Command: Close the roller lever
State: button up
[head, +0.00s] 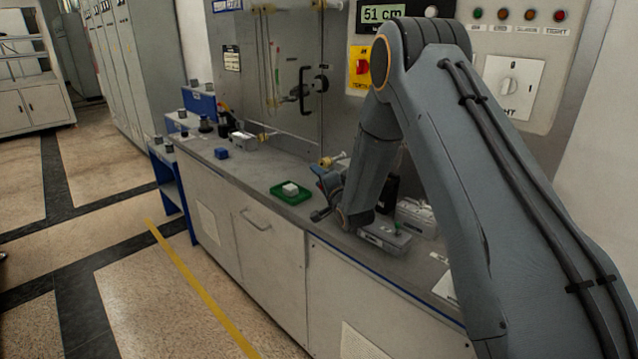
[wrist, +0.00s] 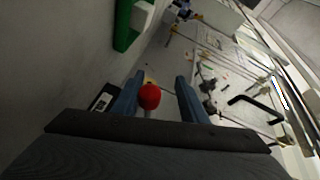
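My gripper (wrist: 160,82) is open, with its two blue fingers apart in the wrist view. A red ball knob (wrist: 149,96) on a pale stem shows between the fingers, closer to the left one. It looks like the roller lever's knob; I cannot tell whether a finger touches it. In the head view my gripper (head: 325,182) is low over the bench, beside a yellow fitting at the cabinet front (head: 333,160). The knob is not clearly visible there, and my arm covers part of that area.
A green tray (head: 291,201) with a white block (head: 290,189) lies on the bench (head: 243,183) left of my gripper. A grey box (head: 384,238) and a dark bottle stand close by on the right. A black door handle (head: 303,90) stands out from the cabinet. A blue block (head: 221,153) lies farther left.

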notch_tip(320, 180, up, 9)
jog(key=b, duration=0.1)
jog(key=shift+b, duration=0.4)
jog(key=shift+s, duration=0.1)
jog(key=r+p+v, duration=0.1)
jog(key=p+v, duration=0.3)
jog(key=v, duration=0.4)
jog(key=shift+s+d+r, duration=0.15)
jog(key=shift+d+r, duration=0.1)
jog(key=shift+d, duration=0.15)
dwell(0.5)
